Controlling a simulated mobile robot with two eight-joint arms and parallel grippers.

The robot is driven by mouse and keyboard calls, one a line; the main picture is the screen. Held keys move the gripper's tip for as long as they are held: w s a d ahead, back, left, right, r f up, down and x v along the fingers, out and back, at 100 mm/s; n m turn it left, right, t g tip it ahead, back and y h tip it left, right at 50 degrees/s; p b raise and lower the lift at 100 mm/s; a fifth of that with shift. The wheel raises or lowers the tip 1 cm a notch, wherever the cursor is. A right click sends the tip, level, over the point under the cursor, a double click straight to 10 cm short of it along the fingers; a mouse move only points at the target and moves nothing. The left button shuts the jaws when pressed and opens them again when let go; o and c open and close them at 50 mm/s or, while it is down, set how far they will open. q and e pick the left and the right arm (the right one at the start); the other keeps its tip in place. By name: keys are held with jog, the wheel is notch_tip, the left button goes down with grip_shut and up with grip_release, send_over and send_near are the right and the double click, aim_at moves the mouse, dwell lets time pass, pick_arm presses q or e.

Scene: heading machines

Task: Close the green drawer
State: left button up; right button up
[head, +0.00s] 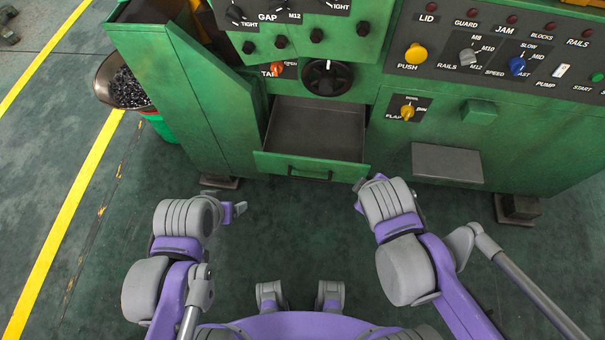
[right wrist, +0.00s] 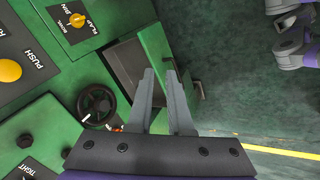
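The green drawer (head: 265,163) stands open in the head view, pulled out from the green machine, with its grey inside empty. Its dark handle (head: 310,173) is on the front panel. My right gripper (head: 366,184) is at the right front corner of the drawer; contact cannot be told. In the right wrist view my right gripper (right wrist: 160,74) is open, with nothing between its fingers, and its fingertips overlap the view of the drawer front (right wrist: 155,45). My left gripper (head: 236,209) is low, left of and in front of the drawer; its finger gap is unclear.
A black handwheel (head: 327,78) sits above the drawer. A grey box-like ledge (head: 446,163) sticks out of the machine at right. A metal bowl of small parts (head: 104,85) is at left. The floor before the drawer is clear.

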jog(key=a+f+n+b, duration=0.1)
jog(key=a+f+n, duration=0.1)
jog(key=n, duration=0.1)
jog(key=w+a+f+n+b, duration=0.1)
jog(key=a+f+n+b, duration=0.1)
jog(key=f+n, duration=0.1)
jog(key=w+a+f+n+t+b, duration=0.1)
jog(key=f+n+b, duration=0.1)
jog(key=n, duration=0.1)
jog(key=shift+a+f+n+h, duration=0.3)
jog(key=shift+a+f, duration=0.05)
jog(key=shift+a, duration=0.05)
grip_shut()
jog(key=n+t+b, duration=0.3)
jog(key=n+b, duration=0.8)
jog(key=n, duration=0.3)
send_near(303, 162)
notch_tip(303, 162, down, 4)
jog(key=w, duration=0.3)
jog(key=shift+w+d+r+b, duration=0.1)
jog(key=shift+w+d+b, duration=0.2)
jog(key=shift+d, duration=0.1)
pick_arm(q)
notch_tip(303, 162, down, 22)
jog(key=shift+s+r+g, duration=0.15)
jog(key=shift+s+g, duration=0.15)
jog(key=shift+g, duration=0.1)
pick_arm(e)
jog(key=shift+w+r, duration=0.1)
jog(key=shift+w, duration=0.35)
